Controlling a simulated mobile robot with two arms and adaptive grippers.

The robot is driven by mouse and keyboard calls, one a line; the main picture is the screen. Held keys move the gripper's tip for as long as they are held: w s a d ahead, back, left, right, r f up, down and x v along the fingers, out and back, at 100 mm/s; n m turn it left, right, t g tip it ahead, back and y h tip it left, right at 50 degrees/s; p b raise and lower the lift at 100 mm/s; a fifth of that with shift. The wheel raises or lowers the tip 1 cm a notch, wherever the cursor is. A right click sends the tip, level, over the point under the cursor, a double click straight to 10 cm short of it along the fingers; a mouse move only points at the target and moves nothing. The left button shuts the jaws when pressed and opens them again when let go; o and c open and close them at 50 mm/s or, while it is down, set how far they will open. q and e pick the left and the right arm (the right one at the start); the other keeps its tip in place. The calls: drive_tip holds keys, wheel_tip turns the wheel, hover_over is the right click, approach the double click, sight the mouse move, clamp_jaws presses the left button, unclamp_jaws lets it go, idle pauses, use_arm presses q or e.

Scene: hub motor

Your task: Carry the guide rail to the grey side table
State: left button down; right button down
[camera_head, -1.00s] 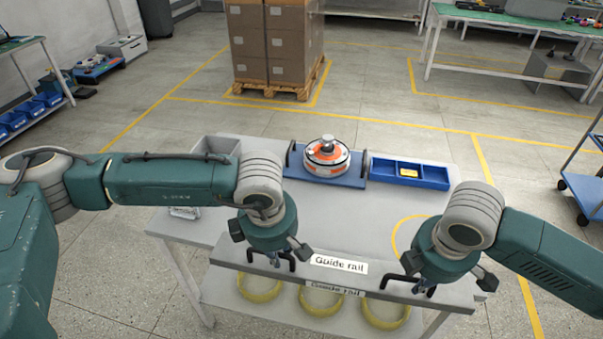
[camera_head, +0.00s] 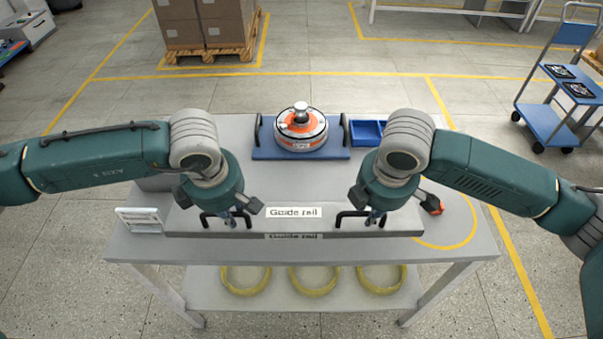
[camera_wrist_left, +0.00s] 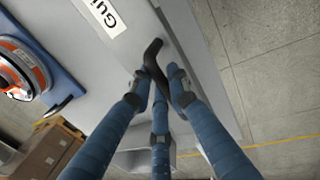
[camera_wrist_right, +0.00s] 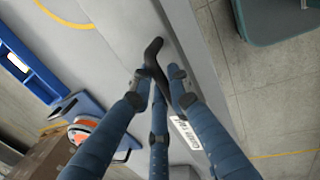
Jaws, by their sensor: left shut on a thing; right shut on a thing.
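The guide rail (camera_head: 293,224) is a long grey bar with a white label and two black handles. It lies level over the front part of a grey table (camera_head: 470,242); I cannot tell whether it touches the top. My left gripper (camera_head: 232,217) is shut on the left handle (camera_head: 207,219), which also shows between the fingers in the left wrist view (camera_wrist_left: 152,55). My right gripper (camera_head: 374,216) is shut on the right handle (camera_head: 342,219), seen in the right wrist view (camera_wrist_right: 152,55). The fingers partly hide both handles.
An orange and white hub motor (camera_head: 301,130) sits on a blue base (camera_head: 264,152) behind the rail. A blue bin (camera_head: 367,131) is beside it. A small orange-black object (camera_head: 432,203) lies right of the rail. A blue cart (camera_head: 548,124) stands far right.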

use_arm(q)
drive_tip(key=shift+w, duration=0.1)
use_arm(e)
drive_tip(key=shift+w+a, duration=0.1)
